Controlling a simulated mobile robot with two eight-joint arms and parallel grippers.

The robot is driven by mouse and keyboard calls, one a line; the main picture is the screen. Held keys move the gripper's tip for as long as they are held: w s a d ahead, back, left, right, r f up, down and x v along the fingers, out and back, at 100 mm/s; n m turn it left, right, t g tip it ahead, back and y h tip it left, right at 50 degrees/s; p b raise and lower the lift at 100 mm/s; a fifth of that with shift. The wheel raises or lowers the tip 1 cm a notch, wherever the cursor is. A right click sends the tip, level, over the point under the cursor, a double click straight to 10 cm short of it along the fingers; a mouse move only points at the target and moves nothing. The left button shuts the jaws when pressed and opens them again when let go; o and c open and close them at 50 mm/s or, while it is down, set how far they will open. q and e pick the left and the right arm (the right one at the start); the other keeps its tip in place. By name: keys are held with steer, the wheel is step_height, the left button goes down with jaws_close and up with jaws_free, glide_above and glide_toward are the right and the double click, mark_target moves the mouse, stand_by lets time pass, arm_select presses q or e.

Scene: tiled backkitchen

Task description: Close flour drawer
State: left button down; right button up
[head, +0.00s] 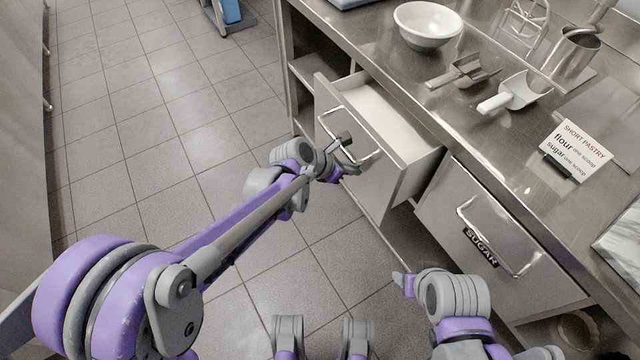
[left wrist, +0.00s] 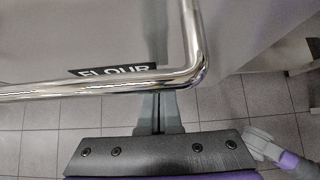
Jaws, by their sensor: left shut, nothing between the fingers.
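The flour drawer (head: 386,199) is pulled out from under the steel counter, its pale inside showing. Its bar handle (head: 329,119) is on the front; the bar's corner (left wrist: 196,75) and a black FLOUR label (left wrist: 112,71) show in the left wrist view. My left gripper (head: 350,165) is at the near end of this handle, in front of the drawer. Its fingers (left wrist: 158,108) are shut and empty, with the tips at the bar; I cannot tell whether they touch it. My right arm is at the lower right in the head view, and its fingers do not show clearly.
The sugar drawer (head: 505,250) beside it is shut, with its own bar handle. On the counter (head: 400,75) are a white bowl (head: 427,24), two scoops (head: 465,72), a steel container (head: 571,54) and a recipe card (head: 576,150). The tiled floor (head: 150,110) at left is clear.

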mark_target(387, 134)
arm_select(q)
steer(key=w+d, duration=0.6)
steer(key=d, duration=0.3)
steer(key=shift+w+d, duration=0.35)
steer(key=shift+d, duration=0.05)
arm_select(e)
steer(key=shift+s+a+r, duration=0.1)
steer(key=shift+r, duration=0.05)
arm_select(q)
steer(key=shift+r, duration=0.15)
